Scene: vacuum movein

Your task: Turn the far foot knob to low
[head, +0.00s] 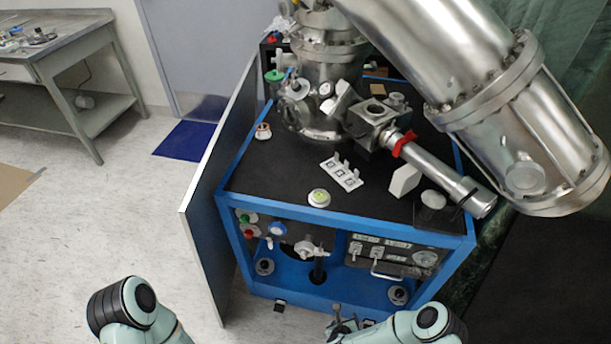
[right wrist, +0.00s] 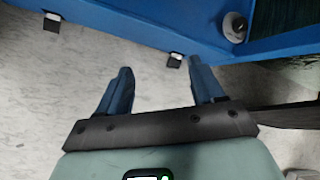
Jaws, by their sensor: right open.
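One foot knob also shows at the upper right of the right wrist view (right wrist: 233,27). My right gripper (right wrist: 158,72) is open and empty over the floor, apart from the knob. In the head view it is partly visible low at the bottom edge. My left arm shows at the bottom left; its gripper is out of view.
The blue cart (head: 345,222) carries steel vacuum parts on its black top. A thin panel (head: 215,200) stands along its left side. A control panel (head: 390,256) with switches is on its front. Small black-and-white pads (right wrist: 175,60) sit near the floor.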

